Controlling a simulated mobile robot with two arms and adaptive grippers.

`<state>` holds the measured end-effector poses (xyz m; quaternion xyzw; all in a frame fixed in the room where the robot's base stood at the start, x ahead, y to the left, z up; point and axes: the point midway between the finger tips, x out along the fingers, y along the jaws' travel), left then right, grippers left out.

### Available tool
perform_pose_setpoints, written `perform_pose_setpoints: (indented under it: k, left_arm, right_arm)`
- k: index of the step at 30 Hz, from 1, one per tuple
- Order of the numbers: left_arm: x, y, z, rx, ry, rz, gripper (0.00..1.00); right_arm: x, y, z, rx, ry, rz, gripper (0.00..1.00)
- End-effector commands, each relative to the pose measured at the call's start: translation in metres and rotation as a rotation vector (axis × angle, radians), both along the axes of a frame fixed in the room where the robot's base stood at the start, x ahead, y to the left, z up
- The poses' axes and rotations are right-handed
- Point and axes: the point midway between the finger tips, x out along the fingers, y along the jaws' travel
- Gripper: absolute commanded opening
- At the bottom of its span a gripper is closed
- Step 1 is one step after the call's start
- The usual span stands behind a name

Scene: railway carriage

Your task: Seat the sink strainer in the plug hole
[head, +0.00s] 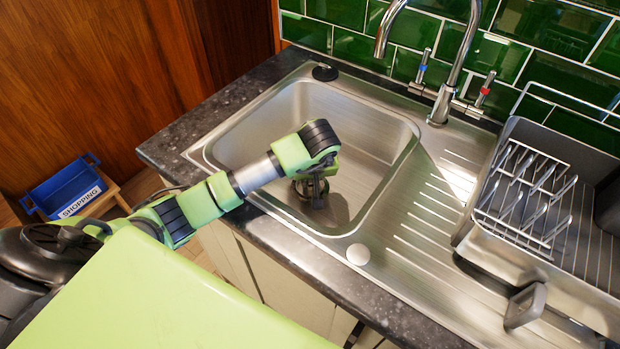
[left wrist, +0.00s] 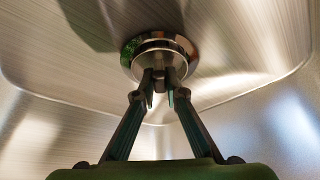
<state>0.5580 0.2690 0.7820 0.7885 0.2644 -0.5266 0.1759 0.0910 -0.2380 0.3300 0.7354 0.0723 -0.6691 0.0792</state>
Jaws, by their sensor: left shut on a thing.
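The sink strainer (left wrist: 158,62) is a round, shiny metal piece with a small central stem between my fingertips. My left gripper (head: 315,196) points down into the steel sink basin (head: 372,155), near its floor. In the left wrist view, the left gripper (left wrist: 160,84) is shut on the strainer's stem. The plug hole (left wrist: 130,47) shows as a shiny ring just behind and around the strainer, partly covered by it. I cannot tell whether the strainer sits in the hole or just above it. In the head view my gripper hides most of both.
A chrome tap (head: 446,100) with two levers stands behind the basin. A black round plug (head: 325,72) lies on the back-left rim and a pale disc (head: 358,254) on the front rim. A dish rack (head: 522,190) stands right. The ribbed drainer (head: 425,215) is bare.

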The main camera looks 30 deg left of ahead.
Motion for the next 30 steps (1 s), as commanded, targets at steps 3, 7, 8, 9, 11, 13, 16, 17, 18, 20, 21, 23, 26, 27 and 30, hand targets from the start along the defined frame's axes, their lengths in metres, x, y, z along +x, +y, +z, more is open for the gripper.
perform_pose_setpoints:
  k: [3,7,8,9,11,13,16,17,18,20,21,23,26,27,30]
  left_arm:
    - [0.0,0.0,-0.003,0.002,0.0,-0.001,0.0]
    - [0.0,0.0,-0.003,0.0,0.0,-0.001,0.28]
    - [0.0,0.0,-0.003,0.0,0.0,-0.001,0.28]
    - [0.0,0.0,-0.003,0.0,0.001,-0.001,0.28]
    - [0.0,0.0,-0.003,0.0,0.001,-0.001,0.28]
    - [0.0,0.0,-0.003,0.0,0.001,-0.001,0.28]
    - [0.0,0.0,0.0,-0.001,0.001,0.0,0.28]
    - [0.0,-0.001,0.002,-0.001,0.002,0.0,0.28]
    - [-0.001,-0.001,0.005,-0.001,-0.002,-0.001,0.28]
    - [-0.002,-0.003,0.012,-0.001,-0.003,-0.001,0.28]
    - [-0.004,-0.004,0.019,-0.001,-0.005,-0.002,0.28]
    - [-0.008,-0.007,0.031,0.0,-0.005,-0.003,0.28]
    - [-0.015,-0.012,0.052,0.0,-0.006,-0.002,0.28]
    - [-0.018,-0.014,0.06,0.001,-0.005,-0.003,0.28]
    - [-0.024,-0.019,0.079,0.0,-0.005,-0.003,0.28]
  right_arm:
    - [0.0,0.001,-0.003,0.002,0.0,0.0,0.4]
    - [0.0,0.004,-0.002,0.004,0.001,-0.001,0.4]
    - [0.0,0.004,-0.002,0.005,0.001,-0.001,0.4]
    - [0.0,0.005,-0.002,0.006,0.001,0.0,0.4]
    - [0.0,0.006,-0.002,0.007,0.001,0.0,0.4]
    - [0.0,0.006,-0.002,0.007,0.001,0.0,0.4]
    - [-0.001,0.006,0.0,0.007,0.001,0.0,0.4]
    - [-0.001,0.006,0.002,0.007,0.001,0.0,0.4]
    - [-0.001,0.006,0.0,0.007,0.002,0.0,0.4]
    - [-0.001,0.006,-0.001,0.007,0.002,0.001,0.4]
    - [-0.001,0.006,-0.001,0.007,0.002,0.001,0.4]
    - [-0.001,0.006,-0.002,0.007,0.002,0.001,0.4]
    - [-0.001,0.006,-0.003,0.007,0.002,0.001,0.4]
    - [-0.001,0.006,-0.003,0.007,0.002,0.001,0.4]
    - [-0.001,0.005,-0.005,0.005,0.003,0.001,0.4]
